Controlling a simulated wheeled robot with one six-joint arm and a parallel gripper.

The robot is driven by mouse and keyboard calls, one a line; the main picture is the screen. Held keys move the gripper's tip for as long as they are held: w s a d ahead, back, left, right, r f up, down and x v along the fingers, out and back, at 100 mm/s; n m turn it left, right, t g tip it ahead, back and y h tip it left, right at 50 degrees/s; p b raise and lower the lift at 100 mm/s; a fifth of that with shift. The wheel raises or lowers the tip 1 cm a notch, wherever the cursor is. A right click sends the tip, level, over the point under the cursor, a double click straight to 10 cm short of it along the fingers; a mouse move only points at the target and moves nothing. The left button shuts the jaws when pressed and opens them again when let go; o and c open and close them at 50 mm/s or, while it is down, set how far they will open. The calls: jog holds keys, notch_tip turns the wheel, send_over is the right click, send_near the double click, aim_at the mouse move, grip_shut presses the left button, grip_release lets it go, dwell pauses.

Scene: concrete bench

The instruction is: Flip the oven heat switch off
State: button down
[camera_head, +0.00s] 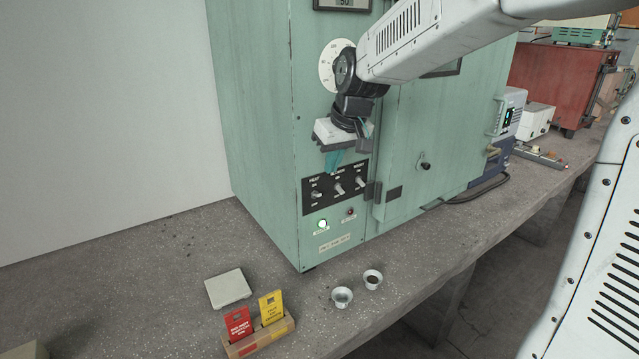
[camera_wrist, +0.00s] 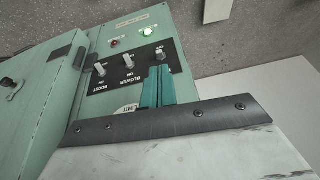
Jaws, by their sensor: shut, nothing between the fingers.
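The green oven (camera_head: 265,110) stands on the bench, with a black switch panel (camera_head: 346,195) low on its front. The heat switch (camera_head: 317,195) is the leftmost of three pale toggle levers; its exact position is hard to tell. In the wrist view the picture is turned round, and the heat switch (camera_wrist: 160,53) shows just beyond the fingertips. My gripper (camera_head: 332,168) has teal fingers, shut together and empty, just above the panel near the heat and blower switches. The fingers also show in the wrist view (camera_wrist: 157,80). Contact with the lever cannot be told.
The blower switch (camera_head: 338,188) and boost switch (camera_head: 360,182) stand close to the right. A green lamp (camera_head: 322,225) glows below the panel; a red lamp (camera_head: 350,211) sits beside it. Two small cups (camera_head: 342,297) (camera_head: 373,280) and a card holder (camera_head: 262,337) stand on the bench in front.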

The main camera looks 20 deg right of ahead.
aim_at(315, 193)
jog(key=shift+w+r+n+t, duration=0.3)
jog(key=shift+w+r+t, duration=0.1)
jog(key=shift+w+r, duration=0.25)
jog(key=x, duration=1)
jog(key=shift+s+a, duration=0.1)
jog(key=shift+s, duration=0.1)
